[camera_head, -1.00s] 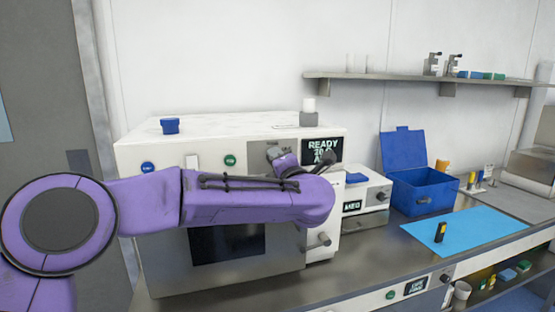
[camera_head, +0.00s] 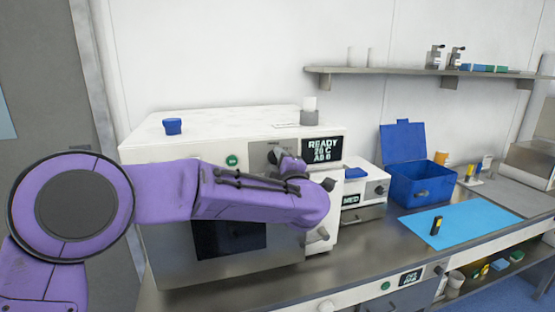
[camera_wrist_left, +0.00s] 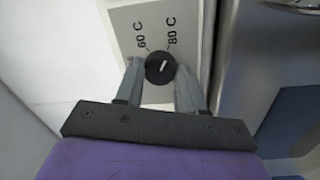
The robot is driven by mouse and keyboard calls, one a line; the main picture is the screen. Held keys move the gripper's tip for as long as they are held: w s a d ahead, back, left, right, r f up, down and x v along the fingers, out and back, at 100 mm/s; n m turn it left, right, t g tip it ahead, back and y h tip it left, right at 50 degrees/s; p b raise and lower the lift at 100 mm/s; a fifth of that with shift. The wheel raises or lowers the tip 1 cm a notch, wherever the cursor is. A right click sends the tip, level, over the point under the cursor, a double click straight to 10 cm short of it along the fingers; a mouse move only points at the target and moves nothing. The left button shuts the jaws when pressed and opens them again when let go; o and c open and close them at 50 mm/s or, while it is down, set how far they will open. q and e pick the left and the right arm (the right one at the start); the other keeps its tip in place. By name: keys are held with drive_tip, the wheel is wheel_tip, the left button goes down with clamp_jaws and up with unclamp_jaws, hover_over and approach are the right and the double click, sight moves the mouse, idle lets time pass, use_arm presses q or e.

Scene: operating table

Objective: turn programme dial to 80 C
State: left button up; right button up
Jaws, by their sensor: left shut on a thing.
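The programme dial (camera_wrist_left: 160,67) is a round black knob with a white pointer mark, on a light panel printed "60 C" and "80 C". In the left wrist view its mark points up and slightly right, toward the "80 C" side. My left gripper (camera_wrist_left: 158,70) is shut on the dial, one grey finger on each side. In the head view my left gripper (camera_head: 277,156) is at the front panel of the large white machine (camera_head: 225,125), left of its display (camera_head: 322,149), which reads "READY" above smaller text. My purple arm hides much of the front. My right gripper is out of view.
A smaller white unit (camera_head: 375,183) stands right of the machine. Further right are an open blue box (camera_head: 420,190) and a light-blue mat (camera_head: 470,227) with a small black-and-yellow item (camera_head: 436,226). A wall shelf (camera_head: 420,73) runs above.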

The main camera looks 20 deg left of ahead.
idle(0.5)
use_arm(q)
drive_tip(key=o, duration=1)
drive_tip(key=shift+o, duration=0.2)
drive_tip(key=shift+d, duration=0.1)
drive_tip(key=b+v, duration=0.4)
drive_tip(key=v, duration=0.6)
drive_tip(key=shift+s, duration=0.2)
drive_tip(key=shift+d+f, duration=0.1)
